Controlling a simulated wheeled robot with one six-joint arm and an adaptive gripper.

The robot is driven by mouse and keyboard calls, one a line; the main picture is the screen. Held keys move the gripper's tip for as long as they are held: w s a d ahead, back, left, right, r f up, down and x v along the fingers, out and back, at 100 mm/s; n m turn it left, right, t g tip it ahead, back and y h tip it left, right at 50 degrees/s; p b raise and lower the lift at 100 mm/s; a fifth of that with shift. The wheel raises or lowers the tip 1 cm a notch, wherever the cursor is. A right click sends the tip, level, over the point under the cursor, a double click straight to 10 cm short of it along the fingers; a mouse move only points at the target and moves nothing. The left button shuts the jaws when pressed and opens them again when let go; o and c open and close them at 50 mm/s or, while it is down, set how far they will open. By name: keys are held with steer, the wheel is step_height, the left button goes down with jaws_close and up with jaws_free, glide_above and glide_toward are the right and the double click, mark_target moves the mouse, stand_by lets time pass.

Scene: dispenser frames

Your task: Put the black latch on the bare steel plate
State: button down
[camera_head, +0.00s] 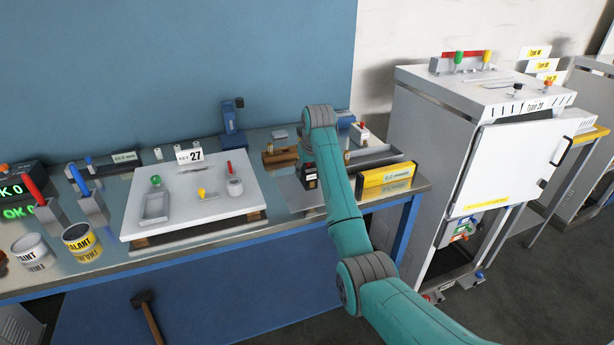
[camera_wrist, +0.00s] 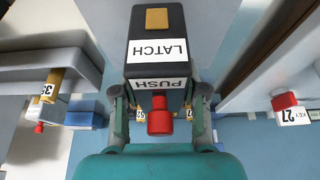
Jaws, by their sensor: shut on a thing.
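The black latch (camera_wrist: 142,29) fills the top middle of the wrist view, with white LATCH and PUSH labels and a small orange-yellow square. My gripper (camera_wrist: 160,97) is shut on it, one finger on each side. A red knob (camera_wrist: 160,122) shows between the fingers. In the head view the latch (camera_head: 310,184) shows as a small dark block left of my arm, above the right part of the bench. A plain grey metal surface (camera_head: 297,196) lies below it, which may be the steel plate. My arm hides part of that area, and the contact below the latch is unclear.
A white board (camera_head: 190,211) marked KEY 27 with small parts stands left of the latch. A yellow box (camera_head: 386,179) and a grey tray (camera_head: 378,157) lie to its right. A brown block (camera_head: 279,156) sits behind. Cans (camera_head: 82,243) stand at far left.

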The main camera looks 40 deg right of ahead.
steer(key=shift+f, duration=1.1)
steer(key=shift+f, duration=0.1)
steer(key=c, duration=0.6)
jaws_free()
steer(key=v, duration=1.2)
steer(key=shift+a, duration=0.1)
